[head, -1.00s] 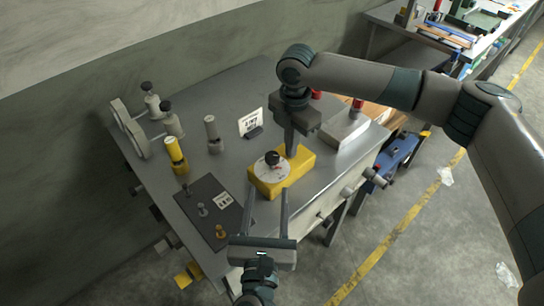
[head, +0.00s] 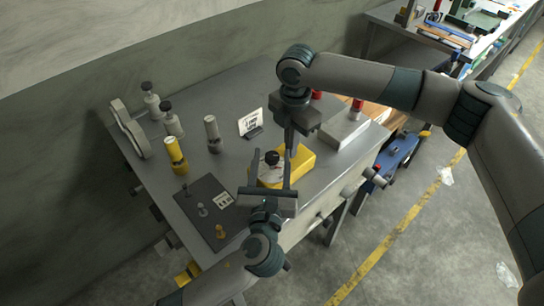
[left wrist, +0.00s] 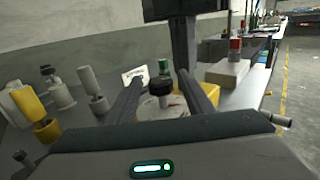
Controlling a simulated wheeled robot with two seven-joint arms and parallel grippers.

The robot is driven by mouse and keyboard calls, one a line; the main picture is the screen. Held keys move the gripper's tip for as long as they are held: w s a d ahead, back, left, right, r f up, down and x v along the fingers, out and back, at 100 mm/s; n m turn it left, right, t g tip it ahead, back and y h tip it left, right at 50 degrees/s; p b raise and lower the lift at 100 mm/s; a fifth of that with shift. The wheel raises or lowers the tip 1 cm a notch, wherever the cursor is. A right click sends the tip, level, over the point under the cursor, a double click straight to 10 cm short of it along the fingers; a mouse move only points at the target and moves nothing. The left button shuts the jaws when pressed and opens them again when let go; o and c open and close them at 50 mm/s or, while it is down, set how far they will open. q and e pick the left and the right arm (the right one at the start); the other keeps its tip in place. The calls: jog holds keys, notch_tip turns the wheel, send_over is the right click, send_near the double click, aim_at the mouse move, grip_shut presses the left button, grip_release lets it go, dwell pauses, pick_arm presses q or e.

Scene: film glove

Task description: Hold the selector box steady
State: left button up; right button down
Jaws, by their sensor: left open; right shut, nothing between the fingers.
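The selector box (head: 303,160) is a yellow block on the grey bench, with a pale round dial and a black knob (head: 272,157) on top. My left gripper (head: 271,158) is open at its near end, one finger on each side of the dial. In the left wrist view the knob (left wrist: 161,87) and dial stand between the two fingers; I cannot tell whether the fingers touch the box. My right gripper (head: 290,146) is shut and empty, pointing down over the box just behind the knob. The left gripper's palm hides the near face of the box.
A dark plate (head: 204,207) with small pegs lies left of the box. A yellow cylinder (head: 175,155), grey cylinders and a small sign card (head: 250,122) stand farther back. A pale block (head: 345,129) with a red button is at right.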

pick_arm(q)
jog(key=shift+w, duration=0.35)
jog(key=c, duration=1.1)
